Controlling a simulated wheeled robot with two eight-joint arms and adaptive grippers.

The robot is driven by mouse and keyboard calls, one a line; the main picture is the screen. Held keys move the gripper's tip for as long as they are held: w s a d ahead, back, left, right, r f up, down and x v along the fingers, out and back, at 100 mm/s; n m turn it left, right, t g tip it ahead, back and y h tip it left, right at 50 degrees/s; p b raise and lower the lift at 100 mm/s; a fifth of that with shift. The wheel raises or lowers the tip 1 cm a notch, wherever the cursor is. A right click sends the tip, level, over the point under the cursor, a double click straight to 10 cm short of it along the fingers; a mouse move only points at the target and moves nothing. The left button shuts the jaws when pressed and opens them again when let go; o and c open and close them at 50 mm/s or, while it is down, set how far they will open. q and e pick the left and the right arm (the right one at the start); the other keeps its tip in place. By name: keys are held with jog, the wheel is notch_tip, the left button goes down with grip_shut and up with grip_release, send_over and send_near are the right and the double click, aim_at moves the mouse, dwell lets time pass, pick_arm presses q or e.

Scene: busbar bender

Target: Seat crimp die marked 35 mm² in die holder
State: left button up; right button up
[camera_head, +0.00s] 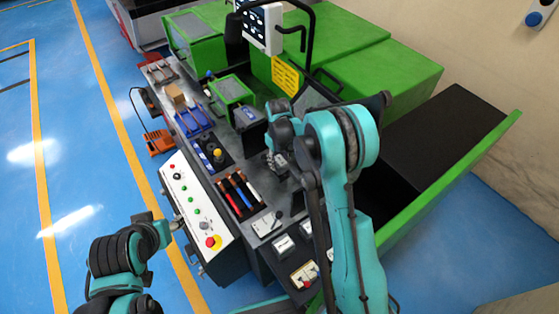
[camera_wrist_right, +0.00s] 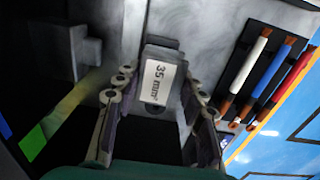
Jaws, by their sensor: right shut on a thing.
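The crimp die (camera_wrist_right: 157,82) has a white label reading 35 mm² and shows in the right wrist view between the two fingers. My right gripper (camera_head: 279,161) is shut on it, above the dark bench. In the head view the die is too small and covered to make out clearly. I cannot pick out the die holder for certain; a grey block (camera_wrist_right: 72,50) stands to the left of the die in the right wrist view. My left gripper (camera_head: 176,224) is beside the front control panel, away from the die, and its fingers are too small to read.
A black tray (camera_head: 229,201) with red, blue and white cables lies left of my right gripper. A control panel (camera_head: 185,196) with a red button runs along the bench front. Small white-topped blocks (camera_head: 283,244) stand at the near end. A blue rack (camera_head: 193,122) is further back.

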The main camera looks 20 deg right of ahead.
aim_at(279, 161)
jog(key=shift+f+b, duration=1.35)
jog(key=shift+f, duration=0.15)
jog(key=o, duration=1.3)
jog(key=shift+o, duration=0.2)
notch_tip(279, 161, up, 12)
jog(key=shift+a, duration=0.1)
jog(key=shift+s+r, duration=0.1)
jog(key=s+r+m+t, duration=0.1)
jog(key=s+r+t, duration=0.1)
jog(key=s+r, duration=0.45)
jog(key=s+f+m+t+b, duration=0.1)
jog(key=s+t, duration=0.4)
jog(key=s, duration=1.4)
jog(key=shift+d+m+b, duration=0.35)
jog(key=shift+m+b, duration=0.3)
jog(key=shift+m, duration=0.35)
